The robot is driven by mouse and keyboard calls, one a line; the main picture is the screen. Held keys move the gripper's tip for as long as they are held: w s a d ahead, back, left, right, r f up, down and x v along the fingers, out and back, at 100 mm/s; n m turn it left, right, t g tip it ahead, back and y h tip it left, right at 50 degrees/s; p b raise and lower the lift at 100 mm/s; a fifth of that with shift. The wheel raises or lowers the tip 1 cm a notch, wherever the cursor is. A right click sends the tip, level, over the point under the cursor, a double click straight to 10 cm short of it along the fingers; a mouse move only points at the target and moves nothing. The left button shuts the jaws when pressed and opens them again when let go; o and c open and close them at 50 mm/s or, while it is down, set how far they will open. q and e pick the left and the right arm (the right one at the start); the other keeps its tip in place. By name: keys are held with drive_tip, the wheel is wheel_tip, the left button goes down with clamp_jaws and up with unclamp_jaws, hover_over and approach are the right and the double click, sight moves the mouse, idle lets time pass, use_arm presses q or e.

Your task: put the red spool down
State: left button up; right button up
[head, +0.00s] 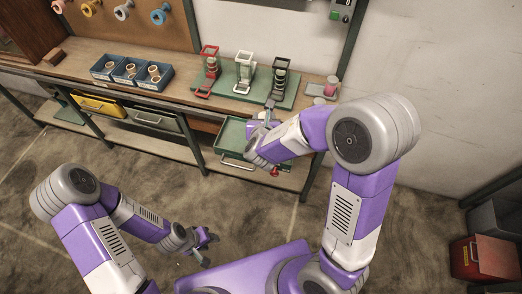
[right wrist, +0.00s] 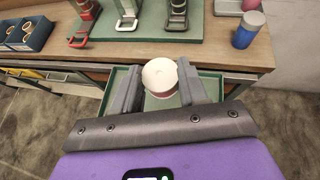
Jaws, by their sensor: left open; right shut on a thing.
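My right gripper (right wrist: 159,68) is shut on a round thing, the red spool (right wrist: 160,78), seen with a pale round end and a thin reddish band. In the right wrist view it sits between both fingers, with the green drawer (right wrist: 209,86) behind it. In the head view my right gripper (head: 269,110) is at the bench's front edge, by the dark stand (head: 279,82); the held spool cannot be made out there. My left gripper (head: 206,246) is open and empty, low over the floor, away from the bench.
A green base (head: 228,93) on the bench carries a red stand (head: 208,66), a white stand (head: 244,70) and the dark stand. Blue bins (head: 130,70) hold rings to the left. A blue cylinder (right wrist: 248,29) stands to the right. Coloured rolls hang on the pegboard (head: 140,32).

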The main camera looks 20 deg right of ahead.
drive_tip(key=shift+m, duration=0.3)
drive_tip(key=f+b, duration=0.2)
drive_tip(key=f, duration=0.3)
drive_tip(key=w+f+b, duration=0.1)
drive_tip(key=f+b, duration=0.2)
drive_tip(key=f, duration=0.3)
drive_tip(key=w+d+f+b, duration=0.1)
drive_tip(key=f+b, duration=0.1)
drive_tip(key=f, duration=0.3)
drive_tip(key=shift+w+d+f+b, duration=0.1)
drive_tip(key=shift+w+f+b, duration=0.15)
drive_tip(key=shift+f+b, duration=0.1)
use_arm(q)
wheel_tip(320, 180, down, 9)
drive_tip(key=shift+s, duration=0.15)
use_arm(e)
drive_tip(key=shift+r, duration=0.15)
drive_tip(key=shift+f, duration=0.2)
use_arm(q)
drive_tip(key=shift+f, duration=0.2)
use_arm(e)
drive_tip(key=o, duration=1)
drive_tip(key=shift+r, duration=0.1)
